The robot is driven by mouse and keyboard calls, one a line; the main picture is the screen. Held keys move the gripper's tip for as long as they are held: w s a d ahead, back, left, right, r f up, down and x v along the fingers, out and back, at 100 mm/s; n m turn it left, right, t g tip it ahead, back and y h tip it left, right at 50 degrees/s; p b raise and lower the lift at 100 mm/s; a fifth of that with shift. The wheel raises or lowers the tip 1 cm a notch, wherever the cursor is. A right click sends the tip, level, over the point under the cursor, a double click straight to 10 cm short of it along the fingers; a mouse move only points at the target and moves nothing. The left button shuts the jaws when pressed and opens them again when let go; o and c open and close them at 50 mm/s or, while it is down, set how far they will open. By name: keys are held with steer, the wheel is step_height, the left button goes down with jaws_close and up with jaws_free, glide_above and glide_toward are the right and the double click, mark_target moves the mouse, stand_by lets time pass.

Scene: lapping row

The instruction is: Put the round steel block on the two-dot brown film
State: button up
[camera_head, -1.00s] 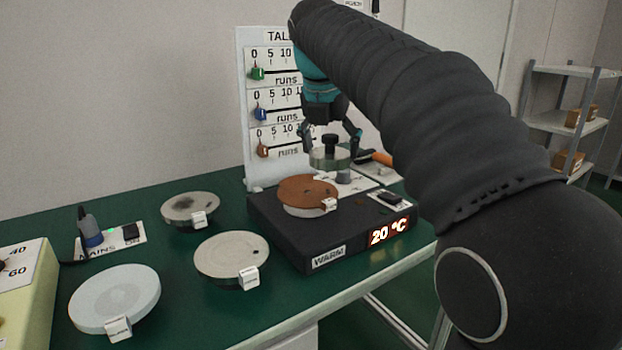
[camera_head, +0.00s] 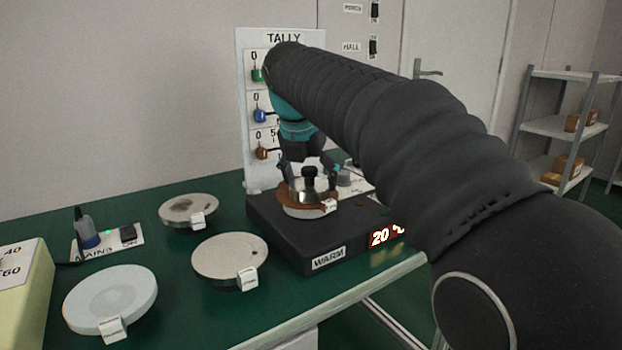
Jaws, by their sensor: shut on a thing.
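The round steel block (camera_head: 300,193) with its black knob is between the fingers of my gripper (camera_head: 310,172), which is shut on it. The block is upright, over the brown film (camera_head: 329,206) on a round plate.
A grey stained disc (camera_head: 176,210), a cream disc (camera_head: 230,255) and a white disc (camera_head: 110,295) stand on the green bench to the left. A mains switch panel (camera_head: 125,243) and a tally board (camera_head: 284,38) stand behind. My arm hides the bench's right part.

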steer(key=o, duration=1.7)
steer(key=p+v, duration=0.2)
steer(key=v, duration=1)
steer(key=shift+w, duration=0.15)
